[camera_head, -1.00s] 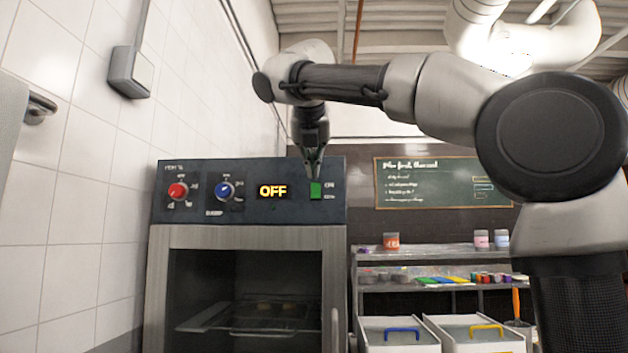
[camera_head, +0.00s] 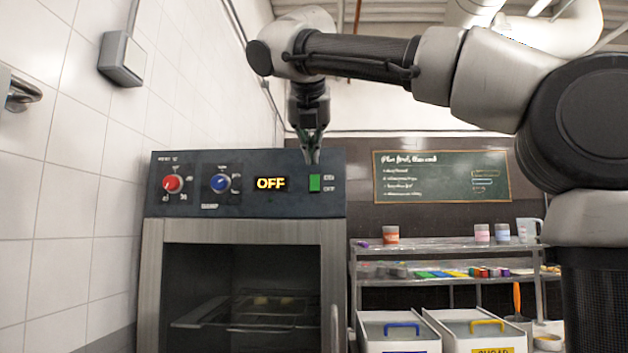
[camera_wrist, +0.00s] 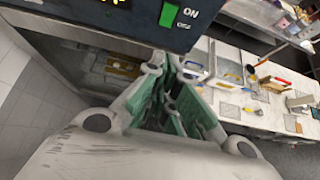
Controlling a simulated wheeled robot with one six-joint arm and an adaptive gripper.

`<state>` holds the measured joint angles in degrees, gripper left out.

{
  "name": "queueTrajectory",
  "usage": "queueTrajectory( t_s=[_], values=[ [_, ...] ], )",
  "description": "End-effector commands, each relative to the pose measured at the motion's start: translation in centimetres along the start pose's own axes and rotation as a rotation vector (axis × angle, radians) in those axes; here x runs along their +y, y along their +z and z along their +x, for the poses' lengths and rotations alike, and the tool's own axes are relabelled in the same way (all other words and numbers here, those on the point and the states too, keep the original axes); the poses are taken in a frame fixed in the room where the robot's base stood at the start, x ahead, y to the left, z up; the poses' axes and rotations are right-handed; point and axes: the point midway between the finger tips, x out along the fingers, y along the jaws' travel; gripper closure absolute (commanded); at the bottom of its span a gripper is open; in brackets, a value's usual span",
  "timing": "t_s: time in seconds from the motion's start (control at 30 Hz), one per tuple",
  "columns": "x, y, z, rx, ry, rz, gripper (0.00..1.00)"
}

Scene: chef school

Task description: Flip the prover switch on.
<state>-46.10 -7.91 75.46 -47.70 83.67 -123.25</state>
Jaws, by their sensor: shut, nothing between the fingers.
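The prover (camera_head: 235,240) stands at the left of the head view with a dark control panel on top. Its green switch (camera_head: 315,183) sits at the right of the panel, beside small ON and OFF labels, and the display (camera_head: 271,183) reads OFF. The switch also shows at the top of the wrist view (camera_wrist: 168,14). My gripper (camera_head: 312,160) is shut and empty, pointing down. In the head view its tips appear just above the switch; in the wrist view the fingers (camera_wrist: 172,62) appear below it. I cannot tell whether they touch the panel.
A red knob (camera_head: 172,184) and a blue knob (camera_head: 220,184) are left of the display. A tiled wall (camera_head: 50,180) runs along the left. Shelves (camera_head: 450,250) with jars and two white bins (camera_head: 400,345) stand to the right.

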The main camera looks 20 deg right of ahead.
Motion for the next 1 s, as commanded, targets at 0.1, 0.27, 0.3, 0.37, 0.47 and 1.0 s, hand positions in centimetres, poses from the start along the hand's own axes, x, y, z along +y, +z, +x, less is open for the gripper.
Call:
queueTrajectory(
  t_s=[0.1, 0.27, 0.3, 0.37, 0.47, 1.0],
  values=[
    [0.0, 0.0, 0.0, 0.0, 0.0, 0.0, 1.0],
    [0.0, 0.0, 0.4, 0.0, -0.002, 0.0, 1.0],
    [0.0, 0.1, 0.8, 0.0, -0.002, 0.0, 1.0],
    [-0.1, 0.1, 1.5, 0.0, -0.004, 0.0, 1.0],
    [-0.1, 0.0, 3.3, 0.001, -0.006, 0.001, 1.0],
    [0.0, 1.5, 12.8, 0.0, -0.002, 0.001, 1.0]
  ],
)
